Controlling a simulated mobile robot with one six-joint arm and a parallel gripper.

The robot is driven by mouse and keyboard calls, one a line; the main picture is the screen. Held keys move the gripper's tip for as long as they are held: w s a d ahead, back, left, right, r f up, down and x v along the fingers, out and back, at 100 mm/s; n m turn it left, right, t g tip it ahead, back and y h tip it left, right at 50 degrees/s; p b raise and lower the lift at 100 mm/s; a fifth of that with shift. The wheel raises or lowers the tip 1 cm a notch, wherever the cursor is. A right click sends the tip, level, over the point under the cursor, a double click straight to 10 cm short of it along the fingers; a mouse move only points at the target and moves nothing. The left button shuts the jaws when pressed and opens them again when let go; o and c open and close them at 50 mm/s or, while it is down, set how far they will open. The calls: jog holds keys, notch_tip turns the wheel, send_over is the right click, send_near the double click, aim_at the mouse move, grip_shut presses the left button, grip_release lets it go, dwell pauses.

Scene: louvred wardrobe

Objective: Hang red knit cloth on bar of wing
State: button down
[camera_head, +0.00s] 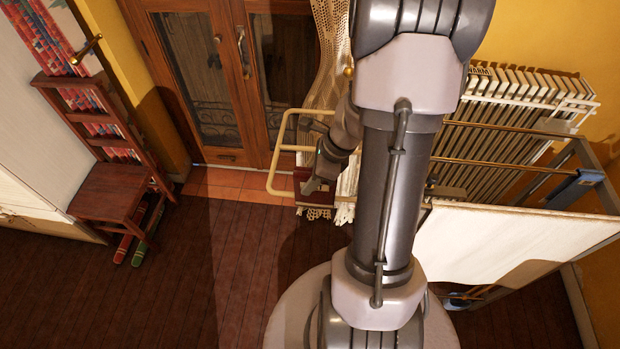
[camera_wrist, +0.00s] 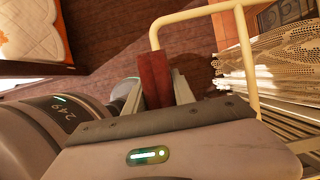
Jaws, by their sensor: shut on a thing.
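The red knit cloth (camera_wrist: 154,78) is a small dark-red strip between my gripper's fingers (camera_wrist: 157,94) in the wrist view. In the head view a dark-red patch of it (camera_head: 318,199) shows at the fingertips of my gripper (camera_head: 309,187). My gripper is shut on it. The wing (camera_head: 270,165) is a cream tube frame with rounded corners and cross bars. It also shows in the wrist view (camera_wrist: 152,33), arching close beyond the cloth. The cloth is beside or at the wing's lower bars; I cannot tell whether it touches one. My arm hides part of the wing.
A drying rack (camera_head: 510,140) with a white cloth (camera_head: 510,243) stands at the right. A lace curtain (camera_head: 328,50) with a fringed hem hangs behind the wing before glazed wooden doors (camera_head: 195,75). A wooden chair (camera_head: 112,190) stands at the left. Dark floor (camera_head: 190,290) is free between.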

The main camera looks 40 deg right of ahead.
aim_at(310, 199)
dwell(0.4)
jog(key=shift+f+b, duration=2.2)
jog(key=shift+f, duration=0.2)
notch_tip(310, 199, down, 4)
jog(key=b, duration=0.4)
jog(key=shift+f, duration=0.15)
jog(key=c, duration=1)
grip_release()
jog(key=shift+o, duration=0.2)
